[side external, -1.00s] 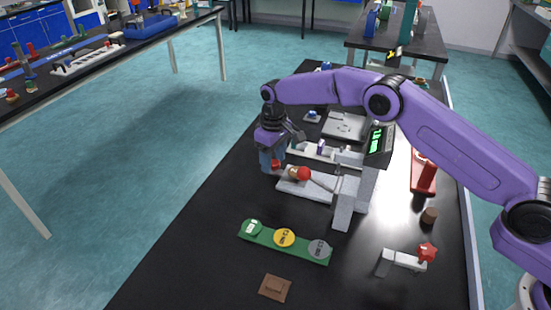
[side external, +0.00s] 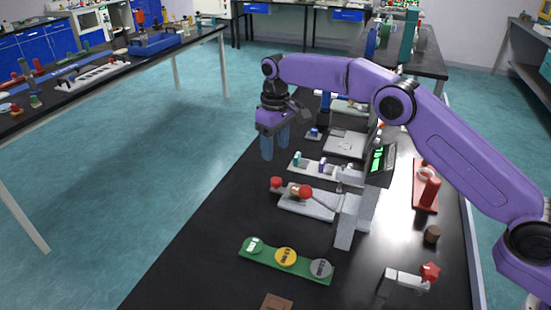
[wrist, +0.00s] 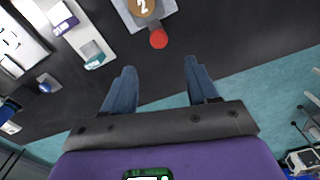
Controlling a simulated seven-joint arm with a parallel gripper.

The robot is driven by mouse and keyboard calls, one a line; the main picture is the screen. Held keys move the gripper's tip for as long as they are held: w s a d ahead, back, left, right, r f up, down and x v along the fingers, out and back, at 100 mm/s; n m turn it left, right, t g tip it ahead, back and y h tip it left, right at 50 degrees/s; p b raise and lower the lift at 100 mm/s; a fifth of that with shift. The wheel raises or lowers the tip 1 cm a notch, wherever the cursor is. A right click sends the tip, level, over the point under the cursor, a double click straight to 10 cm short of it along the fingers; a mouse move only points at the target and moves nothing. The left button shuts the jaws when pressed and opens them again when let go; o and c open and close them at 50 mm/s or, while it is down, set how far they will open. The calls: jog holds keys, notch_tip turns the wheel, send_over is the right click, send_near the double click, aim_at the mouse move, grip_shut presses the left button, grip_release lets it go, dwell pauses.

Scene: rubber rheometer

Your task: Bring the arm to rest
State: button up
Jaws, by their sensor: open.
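My gripper (side external: 275,142) is raised above the left edge of the black bench. Its two blue fingers are apart with nothing between them, and it touches nothing that I can see. The rheometer (side external: 377,160), a grey machine with a green-lit display, stands right of the gripper. A red ball (side external: 276,183) sits at the left end of its pale plate, below the gripper. Another red ball (side external: 306,192) is on a lever over the plate.
A green strip (side external: 262,258) with several coloured discs lies in front. A pale rack (side external: 305,167) with small vials lies behind the plate. A red stand (side external: 427,190), brown cylinder (side external: 432,234) and red star knob (side external: 430,271) are at the right. Floor lies left of the bench.

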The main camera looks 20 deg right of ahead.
jog(key=shift+r, duration=0.75)
jog(key=s+d+r+n, duration=0.2)
jog(key=s+r, duration=0.2)
jog(key=s, duration=0.6)
jog(key=s+d+r+n, duration=0.1)
jog(key=s+r, duration=0.2)
jog(key=s, duration=0.8)
jog(key=s+d+f+n, duration=0.1)
jog(key=s+d+f, duration=0.1)
jog(key=s+d, duration=0.7)
jog(key=s+d+f+n, duration=0.2)
jog(key=s+d, duration=0.7)
jog(key=s, duration=0.6)
jog(key=shift+s+f+n, duration=0.2)
jog(key=shift+f+n, duration=0.1)
